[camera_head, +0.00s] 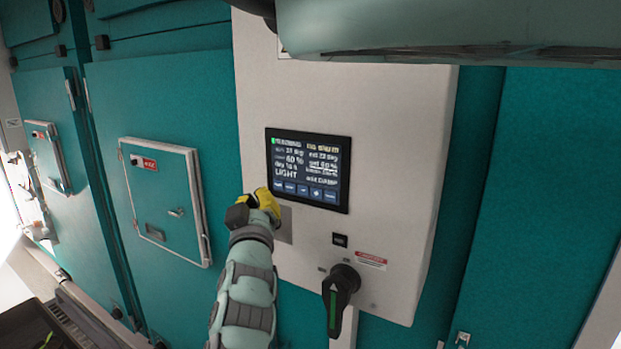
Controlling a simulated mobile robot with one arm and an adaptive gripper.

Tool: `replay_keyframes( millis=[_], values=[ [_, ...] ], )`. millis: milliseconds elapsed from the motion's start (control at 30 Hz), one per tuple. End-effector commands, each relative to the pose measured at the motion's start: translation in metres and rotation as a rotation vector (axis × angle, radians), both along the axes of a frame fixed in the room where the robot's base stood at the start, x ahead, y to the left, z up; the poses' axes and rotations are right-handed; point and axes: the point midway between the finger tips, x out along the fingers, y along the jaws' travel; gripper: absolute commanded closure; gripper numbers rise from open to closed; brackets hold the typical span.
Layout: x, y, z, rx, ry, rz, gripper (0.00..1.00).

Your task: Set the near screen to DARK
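The near screen (308,165) is a dark display in a black frame on the pale panel. It is lit and reads LIGHT at its lower left, with several other lines of small, blurred text. A row of blue buttons (303,190) runs along its bottom edge. My gripper (266,197), with yellow fingertips, is at the screen's lower left corner, close to the leftmost button. I cannot tell whether it touches the screen. The fingers are seen from behind, so their opening is hidden. Nothing is seen held in it.
Below the screen are a small black switch (340,240), a red-and-white label (370,259) and a black rotary handle (340,292) that sticks out. A teal hatch (165,200) is on the left. My own arm covers the top right. The pale panel (400,150) right of the screen is clear.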

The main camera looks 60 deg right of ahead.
Motion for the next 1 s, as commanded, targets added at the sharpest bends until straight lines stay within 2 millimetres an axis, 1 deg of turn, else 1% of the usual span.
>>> replay_keyframes(
  millis=[300,333,400,1000],
  values=[
    [0.0003,0.0001,-0.0007,0.0,0.0,0.001,1.0],
    [0.0002,0.0001,-0.0007,0.0,0.0,0.001,0.92],
    [0.0001,0.0,-0.0006,0.0,0.0,0.0,1.0],
    [-0.0004,-0.0003,-0.0007,0.001,0.0,0.0,1.0]
  ],
)
